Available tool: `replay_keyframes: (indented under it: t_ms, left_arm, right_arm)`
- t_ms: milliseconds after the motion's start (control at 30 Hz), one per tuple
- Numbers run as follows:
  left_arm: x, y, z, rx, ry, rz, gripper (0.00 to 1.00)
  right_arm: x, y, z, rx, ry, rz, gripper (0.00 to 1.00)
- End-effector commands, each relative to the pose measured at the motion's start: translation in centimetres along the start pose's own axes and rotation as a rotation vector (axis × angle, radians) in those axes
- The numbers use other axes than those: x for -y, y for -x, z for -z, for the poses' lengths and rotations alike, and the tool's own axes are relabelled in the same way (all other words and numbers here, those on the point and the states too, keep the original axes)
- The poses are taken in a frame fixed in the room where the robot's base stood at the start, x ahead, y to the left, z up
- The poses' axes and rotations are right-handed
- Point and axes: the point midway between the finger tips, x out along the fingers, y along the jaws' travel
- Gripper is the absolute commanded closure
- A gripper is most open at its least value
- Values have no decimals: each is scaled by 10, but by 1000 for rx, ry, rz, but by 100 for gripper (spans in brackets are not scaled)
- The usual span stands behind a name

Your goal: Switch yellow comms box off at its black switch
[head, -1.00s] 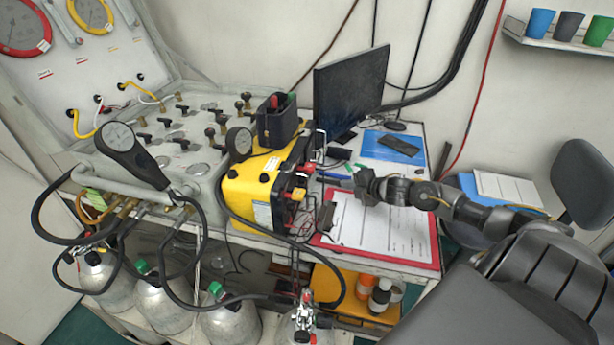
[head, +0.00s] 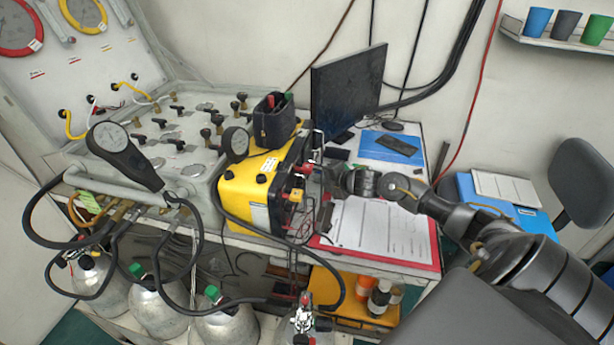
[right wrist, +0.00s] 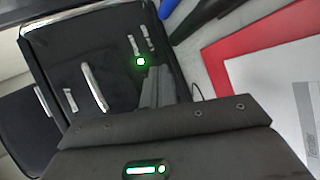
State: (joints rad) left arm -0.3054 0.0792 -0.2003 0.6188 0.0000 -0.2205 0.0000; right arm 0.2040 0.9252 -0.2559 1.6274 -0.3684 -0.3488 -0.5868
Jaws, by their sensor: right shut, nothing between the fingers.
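The yellow comms box (head: 240,190) stands at the right end of the grey air panel. Its dark right face carries red and yellow fittings. My right gripper (head: 327,172) is shut and empty, close to that face in the head view. In the right wrist view its closed fingers (right wrist: 155,88) reach to a black panel (right wrist: 105,70) with several pale metal bars and a lit green lamp (right wrist: 141,62). Whether the fingertips touch the panel I cannot tell. The black switch I cannot make out clearly; the fingers may cover it. My left gripper is not in view.
A red clipboard (head: 432,262) with paper lies right of the box, below my right arm. Hoses and gas cylinders (head: 228,322) fill the space below the panel.

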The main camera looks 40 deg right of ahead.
Motion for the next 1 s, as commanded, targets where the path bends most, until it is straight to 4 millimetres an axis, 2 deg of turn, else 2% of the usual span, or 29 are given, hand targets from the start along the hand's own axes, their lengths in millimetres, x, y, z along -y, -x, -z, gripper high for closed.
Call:
replay_keyframes:
  t_ms: [1000]
  left_arm:
    - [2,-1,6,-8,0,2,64]
  right_arm:
    - [-2,-3,2,0,1,1,100]
